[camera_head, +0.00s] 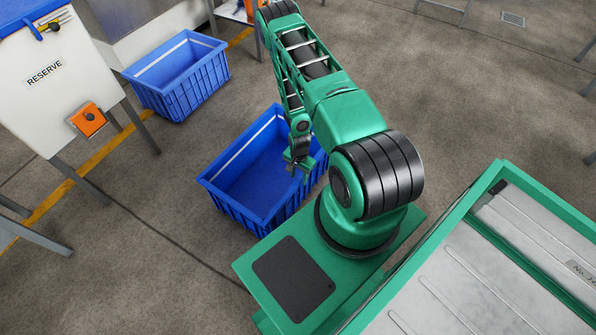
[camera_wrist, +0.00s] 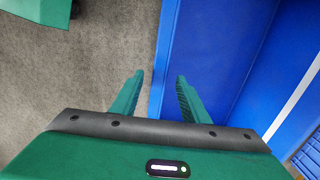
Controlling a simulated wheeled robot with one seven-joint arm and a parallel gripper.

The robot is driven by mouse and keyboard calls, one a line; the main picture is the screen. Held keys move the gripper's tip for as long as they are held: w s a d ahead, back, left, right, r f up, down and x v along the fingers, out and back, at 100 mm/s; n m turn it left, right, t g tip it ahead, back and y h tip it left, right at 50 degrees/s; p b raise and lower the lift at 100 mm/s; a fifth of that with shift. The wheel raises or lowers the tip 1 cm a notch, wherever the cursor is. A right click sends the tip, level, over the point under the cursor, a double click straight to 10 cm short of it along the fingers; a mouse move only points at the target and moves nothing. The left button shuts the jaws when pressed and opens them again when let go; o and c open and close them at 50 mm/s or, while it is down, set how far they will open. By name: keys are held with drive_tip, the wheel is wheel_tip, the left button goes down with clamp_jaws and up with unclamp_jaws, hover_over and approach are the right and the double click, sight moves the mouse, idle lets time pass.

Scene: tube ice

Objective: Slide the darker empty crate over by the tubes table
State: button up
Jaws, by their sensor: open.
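The darker blue crate (camera_head: 235,205) stands on the floor just beside my base and looks empty. A lighter blue crate (camera_head: 185,90) stands farther back at the left, and also looks empty. My gripper (camera_head: 297,165) is open at the right side of the darker crate. In the wrist view my gripper (camera_wrist: 160,78) has one finger over the floor and one over the inside of the blue crate (camera_wrist: 212,50), with its wall edge between them. I cannot tell how deep the fingers reach. No table is clearly marked as the tubes table.
A white stand labelled RESERVE (camera_head: 45,72) with an orange box (camera_head: 88,119) is at the left. A yellow floor line (camera_head: 62,190) runs past its legs. Metal table legs show along the top edge. The floor (camera_head: 150,245) left of the darker crate is clear.

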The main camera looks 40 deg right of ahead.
sight(299, 179)
drive_tip(key=shift+f, duration=1.7)
drive_tip(key=c, duration=1)
clamp_jaws()
